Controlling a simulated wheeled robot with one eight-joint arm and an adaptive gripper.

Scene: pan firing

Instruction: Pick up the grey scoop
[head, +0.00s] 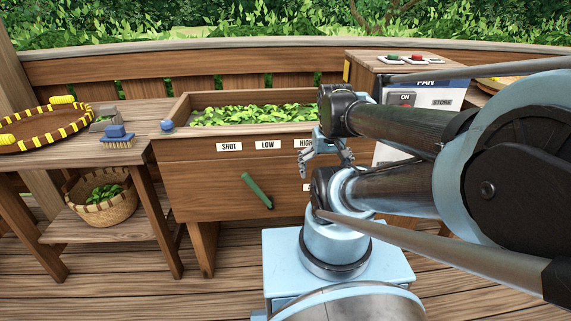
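A small grey, open-topped object (104,120), which looks like the grey scoop, sits on the left wooden table behind a blue-handled brush (117,137). The brush partly covers its front, so its full shape is unclear. My gripper (326,157) is far to the right of it, in front of the wooden trough's right part. Its fingers are spread apart and nothing shows between them. My arm comes in from the right and hides part of the trough and the cabinet behind.
The trough (180,142) holds green leaves and has label plates and a green lever (257,190). A yellow-trimmed round tray (62,125) lies on the left table. A leaf basket (103,211) stands on the shelf below. A control cabinet (376,66) stands at right.

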